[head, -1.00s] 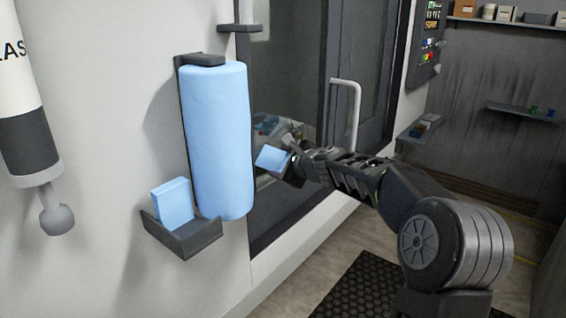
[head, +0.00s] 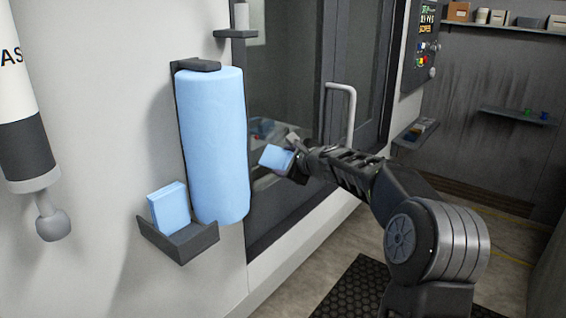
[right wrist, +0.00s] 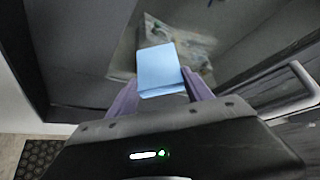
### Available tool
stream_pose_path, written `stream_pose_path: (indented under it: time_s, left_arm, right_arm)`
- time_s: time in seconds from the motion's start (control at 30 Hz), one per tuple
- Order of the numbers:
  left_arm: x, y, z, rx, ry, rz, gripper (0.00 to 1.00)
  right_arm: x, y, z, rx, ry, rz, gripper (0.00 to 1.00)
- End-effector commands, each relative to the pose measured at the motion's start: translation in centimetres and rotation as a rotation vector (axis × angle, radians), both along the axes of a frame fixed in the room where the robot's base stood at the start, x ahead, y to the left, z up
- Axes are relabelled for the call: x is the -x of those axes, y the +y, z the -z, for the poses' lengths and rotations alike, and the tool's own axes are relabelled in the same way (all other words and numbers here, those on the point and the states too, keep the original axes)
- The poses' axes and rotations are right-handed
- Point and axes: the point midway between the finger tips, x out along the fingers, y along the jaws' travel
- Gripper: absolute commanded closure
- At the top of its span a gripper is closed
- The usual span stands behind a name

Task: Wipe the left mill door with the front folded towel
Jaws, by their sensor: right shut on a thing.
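My right gripper (head: 291,160) is shut on a light blue folded towel (head: 275,157). The towel also shows between the fingers in the right wrist view (right wrist: 159,68). It is held close in front of the left mill door (head: 287,95), a dark glazed panel. I cannot tell whether the towel touches the glass. A second blue folded towel (head: 170,208) stands in a dark wall holder (head: 182,241) at the left. My left gripper is out of view.
A large blue roll (head: 213,145) hangs on the wall left of the door. A pale bar handle (head: 351,115) stands out beside the gripper. A control panel (head: 427,40) and shelves (head: 518,117) are further right. A black mat (head: 350,290) lies on the floor.

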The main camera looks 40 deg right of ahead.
Motion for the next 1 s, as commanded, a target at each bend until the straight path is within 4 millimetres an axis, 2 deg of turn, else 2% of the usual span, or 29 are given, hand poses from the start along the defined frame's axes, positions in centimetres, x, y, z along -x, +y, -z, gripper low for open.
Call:
stream_pose_path:
  time_s: [0.27, 0.63, 1.0]
  left_arm:
    - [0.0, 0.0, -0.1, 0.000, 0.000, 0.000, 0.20]
    - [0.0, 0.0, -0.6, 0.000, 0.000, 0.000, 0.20]
    - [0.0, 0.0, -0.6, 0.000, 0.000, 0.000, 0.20]
  right_arm:
    - [-0.1, -0.4, 0.0, 0.001, 0.000, 0.001, 0.74]
    - [-0.9, -3.2, 0.0, -0.001, 0.001, 0.001, 0.74]
    - [-1.0, -3.5, 0.0, 0.000, 0.001, 0.001, 0.74]
